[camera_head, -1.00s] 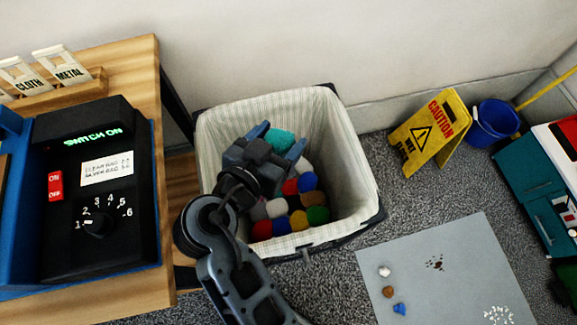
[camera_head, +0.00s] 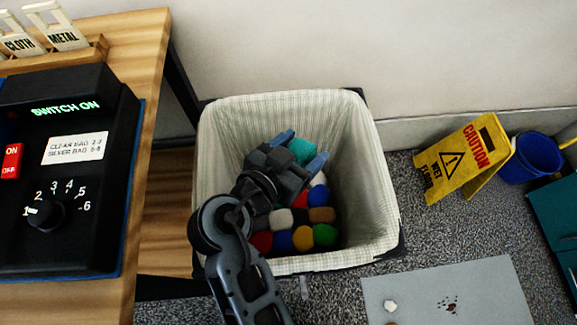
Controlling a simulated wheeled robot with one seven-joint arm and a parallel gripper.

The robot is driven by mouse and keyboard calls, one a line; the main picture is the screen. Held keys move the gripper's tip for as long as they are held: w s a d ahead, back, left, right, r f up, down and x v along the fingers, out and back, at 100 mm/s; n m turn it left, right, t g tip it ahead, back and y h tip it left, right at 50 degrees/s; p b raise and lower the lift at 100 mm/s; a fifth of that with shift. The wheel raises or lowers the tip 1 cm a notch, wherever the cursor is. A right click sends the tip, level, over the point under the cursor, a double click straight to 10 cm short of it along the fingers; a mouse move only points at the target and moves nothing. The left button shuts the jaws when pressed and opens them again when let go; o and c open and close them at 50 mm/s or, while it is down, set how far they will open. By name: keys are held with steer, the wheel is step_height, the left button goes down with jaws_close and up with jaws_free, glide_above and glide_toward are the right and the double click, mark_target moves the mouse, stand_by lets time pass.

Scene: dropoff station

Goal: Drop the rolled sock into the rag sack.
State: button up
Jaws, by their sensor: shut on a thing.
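The rag sack (camera_head: 374,200) is a pale striped cloth liner in a dark frame, open at the top, on the floor. My gripper (camera_head: 301,150) is over the sack's opening, its blue fingers shut on a teal rolled sock (camera_head: 303,152). The sock shows between the fingertips, partly hidden by the gripper. How far it is above the sack's contents, I cannot tell. Several coloured rolled bundles lie in the bottom of the sack, such as a green one (camera_head: 325,235). My gripper and arm hide some of them.
A wooden bench (camera_head: 150,90) with a black switch box (camera_head: 85,170) and CLOTH and METAL tags stands at the left. A yellow caution sign (camera_head: 455,160) and a blue bucket (camera_head: 533,158) stand at the right. A grey mat (camera_head: 470,290) with small items lies at the lower right.

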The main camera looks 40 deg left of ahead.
step_height(320, 180, down, 5)
steer(key=shift+r+b, duration=0.2)
steer(key=shift+b, duration=0.95)
steer(key=o, duration=1.1)
steer(key=a+v, duration=0.1)
steer(key=v, duration=0.6)
steer(key=shift+s+d+r, duration=0.15)
steer(key=shift+s+d, duration=0.3)
steer(key=shift+d, duration=0.1)
